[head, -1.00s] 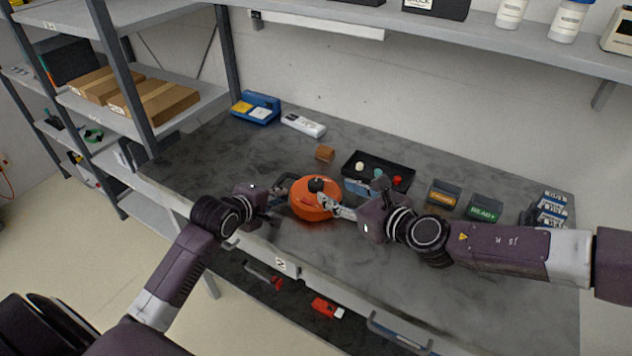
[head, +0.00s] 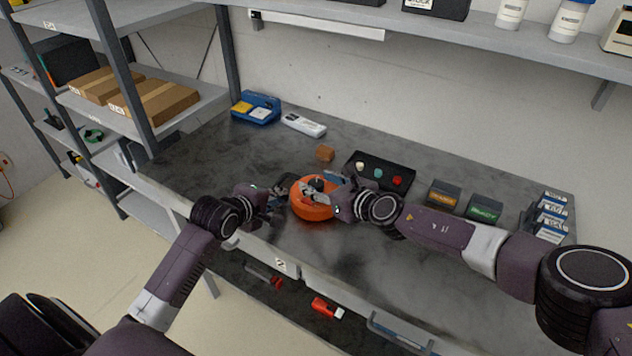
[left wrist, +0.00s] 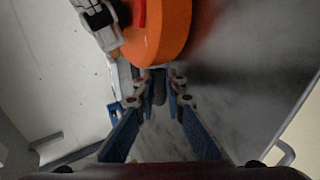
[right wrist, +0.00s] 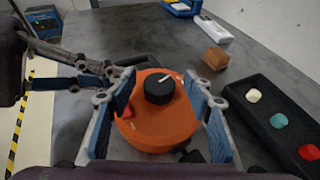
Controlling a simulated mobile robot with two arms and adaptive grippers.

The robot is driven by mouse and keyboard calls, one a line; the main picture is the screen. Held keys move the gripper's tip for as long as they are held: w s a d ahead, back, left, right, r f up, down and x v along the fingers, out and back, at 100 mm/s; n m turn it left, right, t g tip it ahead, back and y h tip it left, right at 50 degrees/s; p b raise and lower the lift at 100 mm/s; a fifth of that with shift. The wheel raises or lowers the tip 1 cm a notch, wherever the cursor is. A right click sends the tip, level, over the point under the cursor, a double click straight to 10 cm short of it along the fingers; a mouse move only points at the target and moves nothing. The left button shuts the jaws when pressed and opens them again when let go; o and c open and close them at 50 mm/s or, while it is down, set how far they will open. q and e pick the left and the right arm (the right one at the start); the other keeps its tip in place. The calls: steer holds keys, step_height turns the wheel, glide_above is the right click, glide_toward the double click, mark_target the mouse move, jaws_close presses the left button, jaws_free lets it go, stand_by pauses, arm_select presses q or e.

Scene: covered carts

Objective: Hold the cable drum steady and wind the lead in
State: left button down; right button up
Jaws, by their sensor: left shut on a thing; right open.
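The orange cable drum (head: 313,211) sits on the grey bench near its front edge. In the right wrist view, the drum (right wrist: 162,132) has a black knob (right wrist: 159,88) on top and a small red part on its side. My left gripper (head: 277,197) is at the drum's left side. In the left wrist view its fingers are closed on a dark grip (left wrist: 159,86) beside the drum's orange body (left wrist: 170,30). My right gripper (right wrist: 160,97) is open above the drum, its fingers on either side of the knob without closing on it. I cannot make out the lead.
A black tray (head: 402,170) with coloured round pieces lies right behind the drum. A brown block (head: 325,153) stands behind it. Labelled boxes (head: 443,194) stand further right, and a blue bin (head: 256,108) is at the back left. The bench's front right is clear.

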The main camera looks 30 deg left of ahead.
steer(key=shift+x, duration=0.75)
arm_select(q)
steer(key=shift+r, duration=0.1)
arm_select(e)
steer(key=shift+f, duration=0.1)
steer(key=c, duration=1.2)
steer(key=shift+s+a+m+t+h, duration=0.2)
steer(key=shift+m+t+h, duration=0.1)
steer(key=shift+m, duration=0.1)
steer(key=shift+m+t+h, duration=0.3)
steer(key=shift+m+t, duration=0.4)
steer(key=shift+w+d+m+t+h, duration=0.1)
steer(key=shift+w+m+t+h, duration=0.05)
steer(key=shift+m+t+h, duration=0.35)
steer(key=shift+d, duration=0.1)
steer(key=o, duration=1.2)
